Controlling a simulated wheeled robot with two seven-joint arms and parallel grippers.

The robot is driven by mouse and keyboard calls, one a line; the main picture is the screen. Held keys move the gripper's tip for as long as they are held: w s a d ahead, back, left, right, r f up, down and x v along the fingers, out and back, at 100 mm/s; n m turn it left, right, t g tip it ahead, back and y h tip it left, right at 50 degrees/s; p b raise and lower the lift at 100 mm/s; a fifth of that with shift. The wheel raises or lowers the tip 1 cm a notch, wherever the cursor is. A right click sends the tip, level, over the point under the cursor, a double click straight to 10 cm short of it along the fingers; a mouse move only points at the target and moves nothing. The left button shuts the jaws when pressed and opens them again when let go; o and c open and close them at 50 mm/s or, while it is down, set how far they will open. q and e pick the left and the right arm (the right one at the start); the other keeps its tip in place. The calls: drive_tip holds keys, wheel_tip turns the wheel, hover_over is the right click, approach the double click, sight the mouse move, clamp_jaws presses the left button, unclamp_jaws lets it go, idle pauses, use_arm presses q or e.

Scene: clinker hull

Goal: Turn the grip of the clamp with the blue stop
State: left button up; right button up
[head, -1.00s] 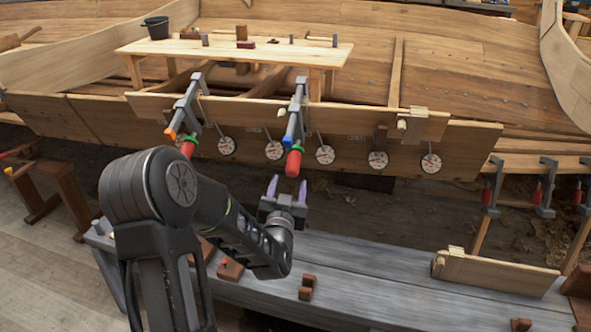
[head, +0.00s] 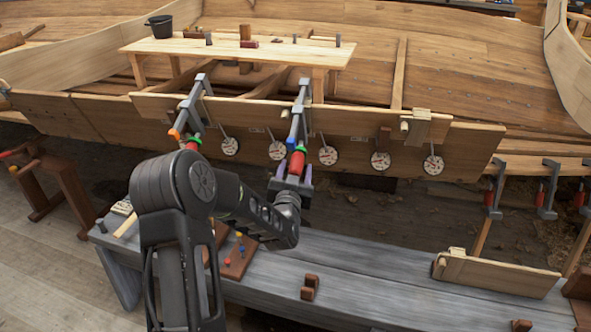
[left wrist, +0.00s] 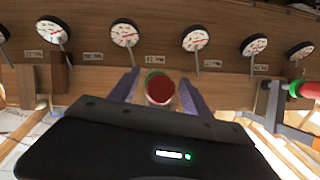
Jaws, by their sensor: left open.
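The clamp with the blue stop (head: 292,138) hangs over the plank edge near the middle of the head view. Its red grip (head: 298,161) points down toward me below a green collar. My left gripper (head: 294,174) is open at the grip's lower end. In the left wrist view, the round red end of the grip (left wrist: 160,91) sits between the two purple fingers (left wrist: 161,95), with gaps visible at both sides. A second clamp (head: 186,113) with an orange stop stands to the left. My right gripper is out of view.
Several round dials (head: 329,156) hang along the plank close to the clamps. A grey bench (head: 370,262) with small wooden blocks lies below. A wooden table (head: 240,50) with a black bucket (head: 159,26) stands behind the plank.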

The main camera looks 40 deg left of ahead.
use_arm(q)
drive_tip(key=shift+c, duration=0.5)
clamp_jaws()
